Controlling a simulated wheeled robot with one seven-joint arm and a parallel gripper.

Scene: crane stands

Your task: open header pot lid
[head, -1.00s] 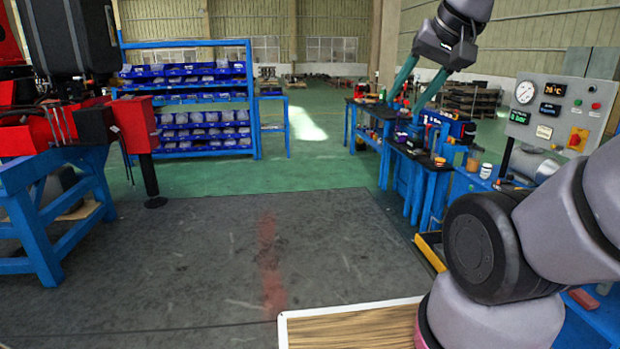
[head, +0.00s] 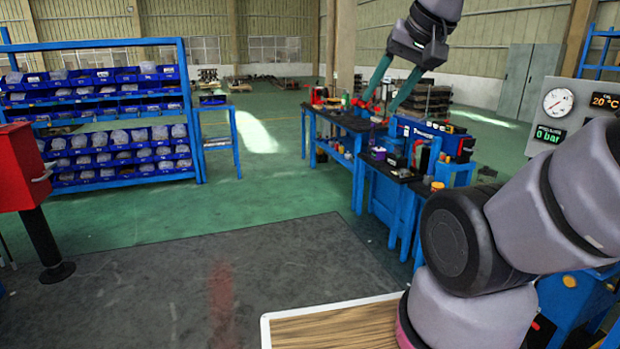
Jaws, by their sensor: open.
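My gripper (head: 379,106) hangs at the top centre of the head view, pointing down. Its two teal fingers are spread apart with nothing between them. Behind it in the picture is the blue workbench with dark tops (head: 352,121), and the fingers look well short of it. I cannot make out a header pot or its lid. My own arm covers much of the right side and hides what is below the gauge panel (head: 562,108). The panel carries a round dial and lit displays, one reading 0 bar.
A blue shelf rack (head: 116,143) with blue bins stands at the left. A red part (head: 22,165) on a black post (head: 45,240) is at the left edge. The dark floor mat (head: 180,290) and green floor between are clear. A wood-topped surface (head: 335,330) is at the bottom.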

